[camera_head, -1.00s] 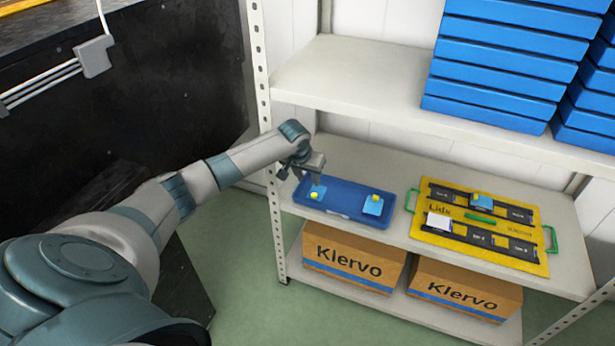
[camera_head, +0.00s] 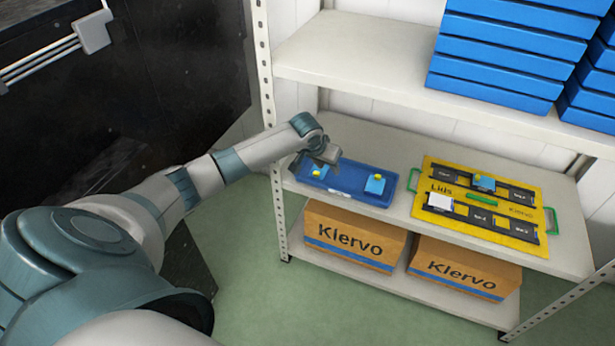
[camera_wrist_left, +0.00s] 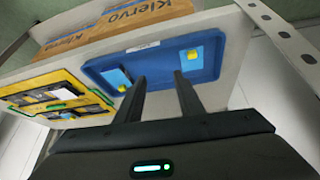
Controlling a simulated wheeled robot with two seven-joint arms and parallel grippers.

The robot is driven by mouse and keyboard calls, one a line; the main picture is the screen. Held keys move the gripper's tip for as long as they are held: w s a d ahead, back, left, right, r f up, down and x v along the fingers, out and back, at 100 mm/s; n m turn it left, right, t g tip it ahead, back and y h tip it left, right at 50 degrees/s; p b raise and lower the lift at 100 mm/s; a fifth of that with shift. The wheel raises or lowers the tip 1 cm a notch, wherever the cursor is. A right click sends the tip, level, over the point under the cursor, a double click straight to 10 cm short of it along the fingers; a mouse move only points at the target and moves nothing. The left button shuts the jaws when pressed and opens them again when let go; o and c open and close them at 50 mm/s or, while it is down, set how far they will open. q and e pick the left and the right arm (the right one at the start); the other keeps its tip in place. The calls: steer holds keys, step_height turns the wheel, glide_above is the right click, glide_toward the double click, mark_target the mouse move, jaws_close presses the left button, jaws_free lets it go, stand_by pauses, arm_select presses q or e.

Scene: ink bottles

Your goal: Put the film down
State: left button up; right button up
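Two light blue film squares with yellow knobs lie in the blue tray (camera_head: 348,194) on the middle shelf: a left film (camera_head: 319,171) and a right film (camera_head: 375,186). In the left wrist view they appear as one film (camera_wrist_left: 192,62) at the right and another (camera_wrist_left: 117,78) at the left, partly behind a finger. My left gripper (camera_wrist_left: 160,76) is open, its two dark fingers apart with nothing between them. In the head view it hovers over the tray's back left part, close to the left film. My right gripper is out of view.
A yellow board (camera_head: 470,228) with green handles and black slots lies right of the tray, carrying a blue square (camera_head: 485,183) and a white one (camera_head: 440,203). Cardboard boxes (camera_head: 350,236) stand below. Blue boxes are stacked on the upper shelf (camera_head: 350,68). A shelf post (camera_head: 268,90) is near my arm.

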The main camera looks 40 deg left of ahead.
arm_select(q)
steer(key=s+d+m+t+h, duration=0.2)
steer(key=s+d+t+h, duration=0.1)
steer(key=d, duration=0.9)
steer(key=s+d+m+t+h, duration=0.2)
steer(key=s+d, duration=0.1)
steer(key=d, duration=0.9)
steer(key=s+a+f+y, duration=0.1)
steer(key=s+f, duration=0.3)
steer(key=f, duration=0.4)
steer(key=s+f+n, duration=0.1)
steer(key=s+f, duration=0.3)
steer(key=f, duration=0.4)
steer(key=s+a+f+y, duration=0.1)
steer(key=s+f, duration=0.4)
steer(key=f, duration=0.2)
steer(key=s+d+f+g, duration=0.1)
steer(key=s+f, duration=0.8)
steer(key=s, duration=0.3)
steer(key=s+d+f+g+y, duration=0.1)
steer(key=s+f+g, duration=0.1)
steer(key=s+f, duration=0.6)
steer(key=s, duration=0.4)
steer(key=shift+f+m+g, duration=0.3)
steer(key=shift+f+m, duration=0.05)
steer(key=shift+m, duration=0.05)
